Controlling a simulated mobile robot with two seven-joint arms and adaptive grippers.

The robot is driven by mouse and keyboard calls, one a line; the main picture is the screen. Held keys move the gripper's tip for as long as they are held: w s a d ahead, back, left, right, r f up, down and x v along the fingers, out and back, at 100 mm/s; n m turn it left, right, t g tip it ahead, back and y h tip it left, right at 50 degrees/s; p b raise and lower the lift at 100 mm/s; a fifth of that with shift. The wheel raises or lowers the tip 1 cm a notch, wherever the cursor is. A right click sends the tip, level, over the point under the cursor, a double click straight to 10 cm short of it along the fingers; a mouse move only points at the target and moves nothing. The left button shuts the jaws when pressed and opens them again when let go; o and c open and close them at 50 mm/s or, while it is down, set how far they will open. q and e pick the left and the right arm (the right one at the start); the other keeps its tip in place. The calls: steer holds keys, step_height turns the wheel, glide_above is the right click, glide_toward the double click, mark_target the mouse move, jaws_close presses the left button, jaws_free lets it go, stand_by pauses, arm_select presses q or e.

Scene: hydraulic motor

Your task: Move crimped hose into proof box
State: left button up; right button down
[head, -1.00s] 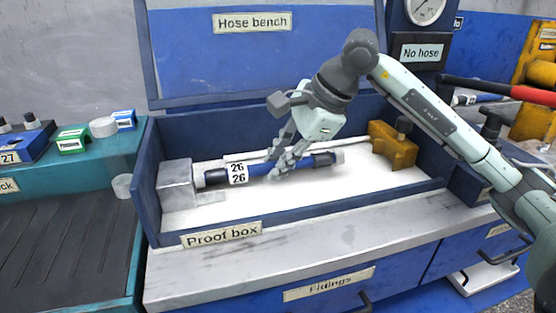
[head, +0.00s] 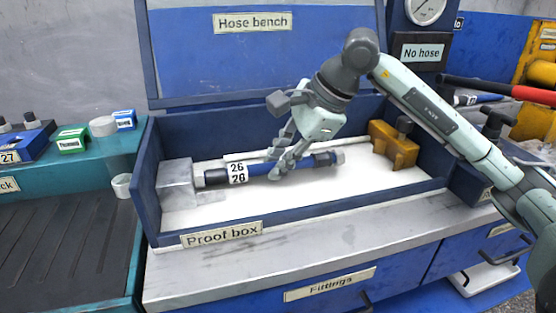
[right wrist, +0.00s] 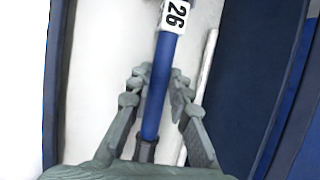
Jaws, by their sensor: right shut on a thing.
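The crimped hose (head: 255,170) is blue with dark end sleeves, silver end fittings and a white "26" tag. It lies lengthwise inside the proof box (head: 300,222), between a grey block at the left and a yellow fixture at the right. My right gripper (head: 276,170) is shut on the hose, right of the tag. In the right wrist view the hose (right wrist: 160,90) runs between the fingers of the right gripper (right wrist: 156,95). Whether the hose touches the box floor is hard to tell. My left gripper is not in view.
The grey block (head: 176,180) and yellow clamp fixture (head: 394,147) stand at the box ends. A thin pale rod (right wrist: 208,65) lies behind the hose. The bench ledge (head: 300,255) in front is clear. A teal bench (head: 100,165) with small boxes stands at left.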

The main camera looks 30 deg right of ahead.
steer(key=shift+f+b, duration=0.6)
steer(key=c, duration=1.3)
jaws_free()
steer(key=shift+r, duration=0.1)
steer(key=v, duration=1.2)
